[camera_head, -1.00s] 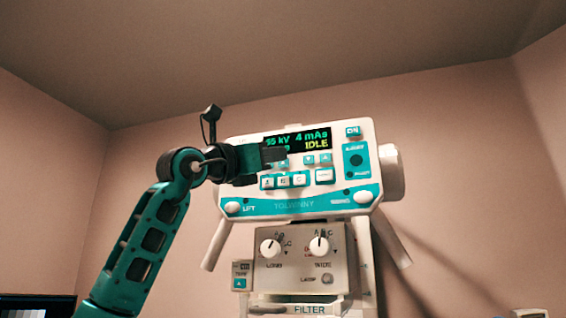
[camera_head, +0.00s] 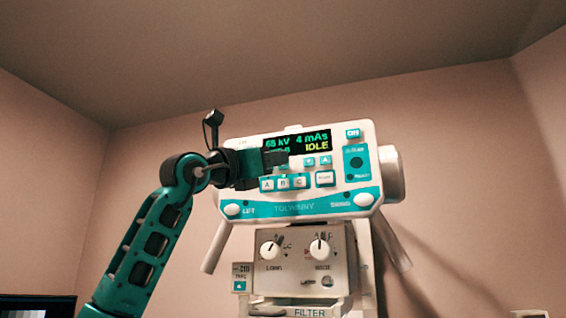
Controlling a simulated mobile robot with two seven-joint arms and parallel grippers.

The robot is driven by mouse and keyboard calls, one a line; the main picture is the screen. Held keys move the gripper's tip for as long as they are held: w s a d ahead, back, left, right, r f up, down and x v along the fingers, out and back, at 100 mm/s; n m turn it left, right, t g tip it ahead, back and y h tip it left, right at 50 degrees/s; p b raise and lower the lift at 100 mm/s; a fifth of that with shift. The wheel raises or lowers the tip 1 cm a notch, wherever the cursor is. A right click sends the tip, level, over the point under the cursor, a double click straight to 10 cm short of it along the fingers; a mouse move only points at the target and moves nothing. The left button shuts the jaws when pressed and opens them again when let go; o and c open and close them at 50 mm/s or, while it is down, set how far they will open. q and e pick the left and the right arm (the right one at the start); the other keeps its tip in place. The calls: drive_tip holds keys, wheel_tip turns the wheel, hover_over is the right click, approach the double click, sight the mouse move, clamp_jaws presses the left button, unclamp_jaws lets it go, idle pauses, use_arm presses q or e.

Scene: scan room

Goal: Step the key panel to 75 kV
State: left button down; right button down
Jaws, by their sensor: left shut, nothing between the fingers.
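The key panel (camera_head: 300,205) is a white and teal console facing me. Its dark display (camera_head: 312,143) shows green text that looks like 65 kV, though the digits are blurred, plus 4 mAs and a yellow IDLE. Small teal arrow keys (camera_head: 317,161) sit under the display, and lettered keys A, B and C (camera_head: 284,183) lie below. My left gripper (camera_head: 276,159) is shut and empty, at the front of the panel's left part. It covers the display's lower left and some keys beneath; I cannot tell whether it touches a key. My right gripper is out of view.
A lower box with two dial knobs (camera_head: 270,250) hangs under the panel, above a FILTER section (camera_head: 312,311). Slanted handles (camera_head: 217,245) flank it. A dark monitor (camera_head: 38,305) stands at the lower left.

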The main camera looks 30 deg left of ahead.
use_arm(q)
drive_tip(key=shift+w+a, duration=0.1)
drive_tip(key=shift+w, duration=0.3)
idle(0.7)
drive_tip(key=shift+s, duration=0.1)
drive_tip(key=shift+s+b, duration=0.35)
drive_tip(key=shift+s, duration=0.35)
drive_tip(key=s, duration=0.1)
drive_tip(key=s+d+b, duration=0.1)
drive_tip(key=s, duration=0.1)
drive_tip(key=s+b, duration=0.1)
drive_tip(key=s, duration=0.1)
drive_tip(key=shift+d, duration=0.25)
drive_tip(key=shift+w, duration=0.1)
idle(2.3)
